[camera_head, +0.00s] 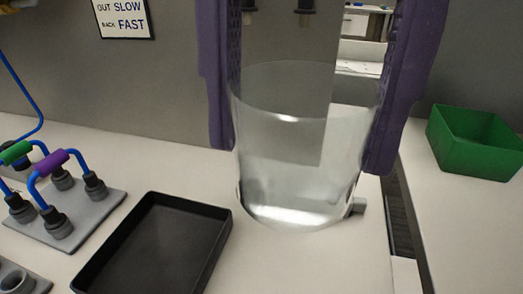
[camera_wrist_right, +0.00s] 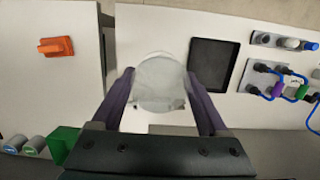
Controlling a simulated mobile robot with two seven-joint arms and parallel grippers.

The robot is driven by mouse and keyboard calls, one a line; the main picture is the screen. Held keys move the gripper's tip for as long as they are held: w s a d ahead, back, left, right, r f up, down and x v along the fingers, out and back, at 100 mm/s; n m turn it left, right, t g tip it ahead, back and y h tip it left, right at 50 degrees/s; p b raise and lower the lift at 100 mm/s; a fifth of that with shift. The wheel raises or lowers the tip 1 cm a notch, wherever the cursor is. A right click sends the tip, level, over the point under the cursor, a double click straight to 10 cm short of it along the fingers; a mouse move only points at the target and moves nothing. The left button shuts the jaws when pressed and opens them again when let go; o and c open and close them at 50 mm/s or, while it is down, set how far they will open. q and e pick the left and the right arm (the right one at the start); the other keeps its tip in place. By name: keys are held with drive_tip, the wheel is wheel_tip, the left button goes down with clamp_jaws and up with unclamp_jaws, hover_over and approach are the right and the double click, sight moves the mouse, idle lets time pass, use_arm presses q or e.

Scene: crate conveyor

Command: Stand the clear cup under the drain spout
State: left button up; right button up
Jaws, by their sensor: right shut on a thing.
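The clear cup (camera_head: 300,175) is upright and large in the head view, between the two purple fingers of my right gripper (camera_head: 300,150). The right gripper is shut on it. In the right wrist view the cup (camera_wrist_right: 160,84) sits between the fingertips of the right gripper (camera_wrist_right: 160,90). A small grey stub (camera_head: 358,206) shows by the cup's lower right side; I cannot tell what it is. I cannot make out the drain spout for sure. Whether the cup's base touches the white table is not clear. My left gripper is not in view.
A black tray (camera_head: 155,245) lies left of the cup. Further left is a grey plate (camera_head: 92,212) with blue hoses on black fittings. A green bin (camera_head: 475,140) stands at right, beyond a dark gap (camera_head: 398,215). An orange object (camera_wrist_right: 55,47) shows in the wrist view.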

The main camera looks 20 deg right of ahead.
wheel_tip(320, 180, down, 18)
drive_tip(key=b, duration=1)
drive_tip(key=shift+a, duration=0.1)
drive_tip(key=shift+r, duration=0.1)
drive_tip(key=shift+f, duration=0.25)
drive_tip(key=o, duration=1.2)
drive_tip(key=shift+r, duration=0.1)
